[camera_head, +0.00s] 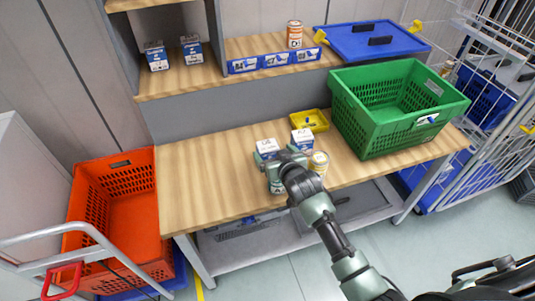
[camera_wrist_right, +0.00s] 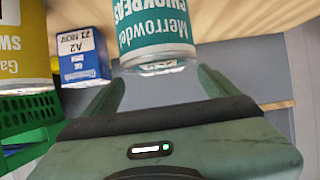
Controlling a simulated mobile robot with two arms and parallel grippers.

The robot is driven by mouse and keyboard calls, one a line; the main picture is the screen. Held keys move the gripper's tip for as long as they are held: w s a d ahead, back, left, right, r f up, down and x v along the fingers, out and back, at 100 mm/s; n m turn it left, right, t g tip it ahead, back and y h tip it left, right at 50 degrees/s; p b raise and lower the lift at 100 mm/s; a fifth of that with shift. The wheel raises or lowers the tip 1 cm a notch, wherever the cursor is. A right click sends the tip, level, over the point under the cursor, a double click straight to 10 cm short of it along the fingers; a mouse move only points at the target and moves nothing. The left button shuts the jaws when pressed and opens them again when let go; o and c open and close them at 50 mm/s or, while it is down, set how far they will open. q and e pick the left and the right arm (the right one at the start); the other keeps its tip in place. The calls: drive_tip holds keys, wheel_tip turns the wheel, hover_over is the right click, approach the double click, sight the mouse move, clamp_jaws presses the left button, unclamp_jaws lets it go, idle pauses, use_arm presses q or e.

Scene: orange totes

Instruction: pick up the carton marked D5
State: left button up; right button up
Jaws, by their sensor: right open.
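No mark D5 can be read in either view. A blue-and-white carton (camera_head: 266,145) stands on the bench just behind my right gripper; its mark is too small to read. Another carton (camera_head: 302,138) stands to its right; in the right wrist view a blue carton (camera_wrist_right: 84,52) reads A2. Two more cartons, one at left (camera_head: 156,56) and one at right (camera_head: 192,49), stand on the upper shelf. My right gripper (camera_head: 280,161) is open over the bench. In the wrist view a teal chickpeas can (camera_wrist_right: 152,30) is just beyond and between its fingers (camera_wrist_right: 160,80). My left gripper is out of view.
A yellow-labelled can (camera_head: 319,163) stands right of my gripper, also at left in the wrist view (camera_wrist_right: 22,60). A small yellow tray (camera_head: 311,121) and a green crate (camera_head: 397,127) are behind and right. The bench's left part (camera_head: 200,180) is clear. An orange tote (camera_head: 120,205) is at left.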

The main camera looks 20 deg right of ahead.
sight(268, 147)
drive_tip(key=x, duration=0.5)
drive_tip(key=shift+a+r, duration=0.1)
drive_tip(key=shift+a, duration=0.05)
drive_tip(key=shift+r, duration=0.1)
drive_tip(key=c, duration=1.8)
